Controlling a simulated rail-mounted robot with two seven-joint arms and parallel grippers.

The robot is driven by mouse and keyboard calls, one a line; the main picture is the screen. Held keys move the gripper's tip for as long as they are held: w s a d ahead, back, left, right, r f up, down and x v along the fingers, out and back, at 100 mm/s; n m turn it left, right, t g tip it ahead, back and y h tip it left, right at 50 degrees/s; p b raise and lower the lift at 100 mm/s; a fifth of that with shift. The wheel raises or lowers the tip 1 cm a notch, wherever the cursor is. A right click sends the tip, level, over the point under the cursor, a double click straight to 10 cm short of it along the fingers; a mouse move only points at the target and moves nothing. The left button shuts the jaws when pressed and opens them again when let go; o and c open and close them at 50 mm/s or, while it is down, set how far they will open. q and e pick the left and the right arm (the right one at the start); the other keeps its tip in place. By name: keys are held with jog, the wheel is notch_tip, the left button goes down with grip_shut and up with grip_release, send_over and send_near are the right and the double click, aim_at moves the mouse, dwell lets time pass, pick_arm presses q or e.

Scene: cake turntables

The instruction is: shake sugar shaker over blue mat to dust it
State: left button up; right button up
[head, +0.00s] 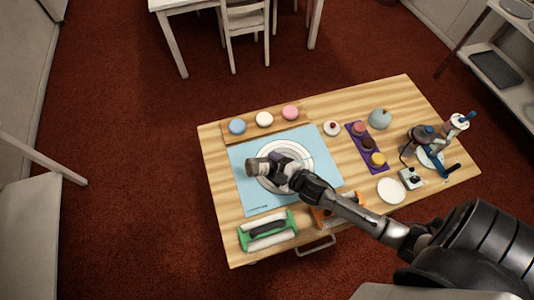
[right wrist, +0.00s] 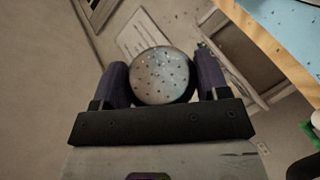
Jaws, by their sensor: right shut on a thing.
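The blue mat (head: 250,195) lies on the left part of the wooden table, with a round white turntable (head: 284,150) on it. My right gripper (head: 282,172) is above the mat and turntable, shut on the sugar shaker (head: 257,166). In the head view the shaker sticks out to the left and looks tipped on its side. In the right wrist view its round perforated lid (right wrist: 162,75) shows between the two fingers (right wrist: 162,84). A corner of the mat (right wrist: 292,22) also shows there, with small dark specks. My left gripper is not in view.
A board with blue, white and pink cakes (head: 264,120) stands behind the mat. A green-ended roller tray (head: 267,231) and an orange-ended one (head: 326,212) lie in front. A purple tray (head: 368,150), white plate (head: 391,190) and small appliances crowd the right.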

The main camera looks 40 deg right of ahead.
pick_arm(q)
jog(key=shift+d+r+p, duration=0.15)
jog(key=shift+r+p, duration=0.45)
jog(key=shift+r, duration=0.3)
pick_arm(e)
jog(key=s+d, duration=0.5)
jog(key=d, duration=0.2)
jog(key=shift+s, duration=0.3)
jog(key=shift+f, duration=0.1)
pick_arm(q)
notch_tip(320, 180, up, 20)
jog(key=p, duration=2)
pick_arm(e)
notch_tip(320, 180, up, 5)
jog(key=n+g+h, duration=0.2)
jog(key=n+h, duration=0.2)
jog(key=n+g+h, duration=0.2)
jog(key=n+h, duration=0.2)
jog(key=n+g+h, duration=0.2)
jog(key=n+h, duration=0.2)
jog(key=h, duration=0.1)
jog(key=shift+n+g, duration=0.4)
